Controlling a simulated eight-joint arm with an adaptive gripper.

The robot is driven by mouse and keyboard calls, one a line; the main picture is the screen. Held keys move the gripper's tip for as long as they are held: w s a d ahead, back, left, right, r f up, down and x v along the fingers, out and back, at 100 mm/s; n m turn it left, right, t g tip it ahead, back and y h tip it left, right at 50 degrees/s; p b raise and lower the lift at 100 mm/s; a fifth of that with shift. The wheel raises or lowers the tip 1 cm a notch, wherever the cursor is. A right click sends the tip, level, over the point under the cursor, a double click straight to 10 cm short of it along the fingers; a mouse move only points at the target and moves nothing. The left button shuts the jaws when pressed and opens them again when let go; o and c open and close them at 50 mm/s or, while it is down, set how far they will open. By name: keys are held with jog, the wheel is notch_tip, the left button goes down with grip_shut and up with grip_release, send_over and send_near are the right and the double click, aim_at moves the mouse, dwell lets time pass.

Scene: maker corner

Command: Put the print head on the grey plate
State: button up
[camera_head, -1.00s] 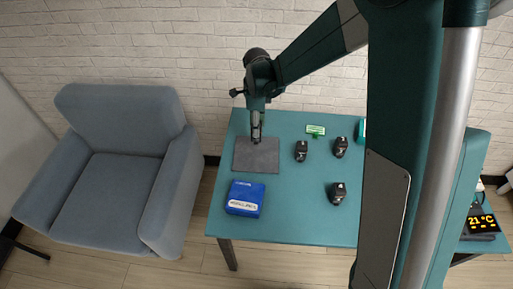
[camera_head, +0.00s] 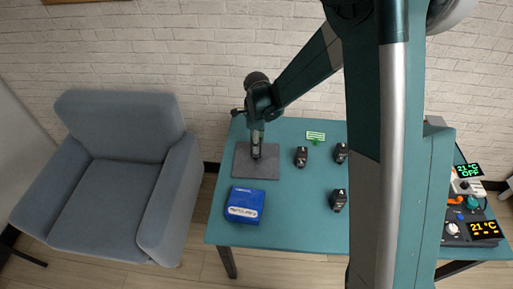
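The grey plate (camera_head: 242,168) lies flat on the teal table at its back left. My gripper (camera_head: 257,153) points straight down over the plate, with its tips at or just above the plate's surface. A small dark shape shows at the fingertips, too small to tell whether it is the print head or the fingers themselves. Three small black objects with pale marks stand to the right of the plate: one nearest it (camera_head: 301,157), one farther right (camera_head: 341,153) and one nearer the front (camera_head: 339,200). I cannot tell whether any is the print head.
A blue box (camera_head: 245,204) stands just in front of the plate. A small green and white item (camera_head: 316,137) is at the back. Equipment with displays (camera_head: 470,228) stands at the right. A grey armchair (camera_head: 120,185) is left of the table (camera_head: 285,228). The table's front middle is clear.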

jog(key=shift+f, duration=1.45)
jog(key=shift+f+b, duration=0.15)
jog(key=shift+b, duration=0.2)
jog(key=o, duration=1)
jog(key=shift+r, duration=0.25)
notch_tip(320, 180, up, 12)
jog(key=shift+f+p, duration=0.1)
jog(key=shift+p, duration=0.75)
